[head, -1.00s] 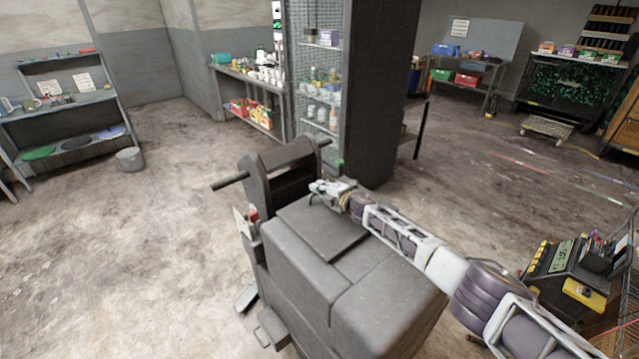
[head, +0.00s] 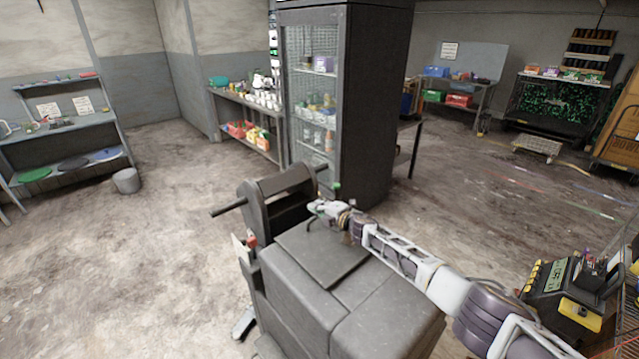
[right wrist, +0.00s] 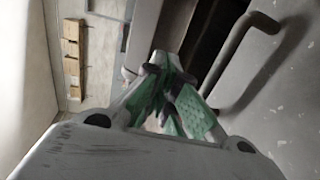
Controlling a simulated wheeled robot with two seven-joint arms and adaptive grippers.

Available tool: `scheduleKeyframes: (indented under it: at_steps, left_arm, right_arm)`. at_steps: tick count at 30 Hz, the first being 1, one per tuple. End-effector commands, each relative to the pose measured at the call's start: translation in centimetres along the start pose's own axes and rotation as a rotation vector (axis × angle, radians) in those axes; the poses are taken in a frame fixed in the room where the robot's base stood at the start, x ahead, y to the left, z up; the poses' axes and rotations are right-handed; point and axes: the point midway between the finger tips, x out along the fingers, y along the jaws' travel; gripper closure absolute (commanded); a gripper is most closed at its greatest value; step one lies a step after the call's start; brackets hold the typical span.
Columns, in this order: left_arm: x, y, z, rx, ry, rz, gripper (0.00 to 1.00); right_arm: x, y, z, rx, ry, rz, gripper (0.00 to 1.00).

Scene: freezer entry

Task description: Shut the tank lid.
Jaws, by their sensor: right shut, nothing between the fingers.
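The tank is a grey, boxy machine (head: 345,320) in the middle foreground of the head view. A flat grey panel, which looks like its lid (head: 318,262), lies over the top at the far end. I cannot tell whether it sits flush. My right gripper (head: 318,208) is at the panel's far edge, near the upright frame with a crossbar. In the right wrist view, my right gripper's green-padded fingers (right wrist: 157,68) are together and empty, beside a dark gap and a grey surface with a bent handle (right wrist: 255,55). I cannot tell whether they touch anything. My left gripper is out of view.
A tall cabinet with a mesh door (head: 345,100) stands just behind the machine. A yellow-and-black device (head: 560,290) is at right. Shelves (head: 70,130) and a grey bucket (head: 126,181) stand at left. The floor left of the machine is clear.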

Motion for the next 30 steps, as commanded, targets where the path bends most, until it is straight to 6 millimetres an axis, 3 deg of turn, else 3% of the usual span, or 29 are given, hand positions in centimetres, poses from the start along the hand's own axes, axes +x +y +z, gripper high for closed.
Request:
scheduleKeyframes:
  at_steps: [19, 30]
  left_arm:
    - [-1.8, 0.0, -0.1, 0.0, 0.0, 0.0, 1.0]
    - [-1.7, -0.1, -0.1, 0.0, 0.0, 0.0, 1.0]
  right_arm:
    - [-2.0, 5.2, 0.1, -0.002, 0.0, 0.001, 1.0]
    - [-3.2, 8.3, 0.1, -0.002, 0.0, 0.002, 1.0]
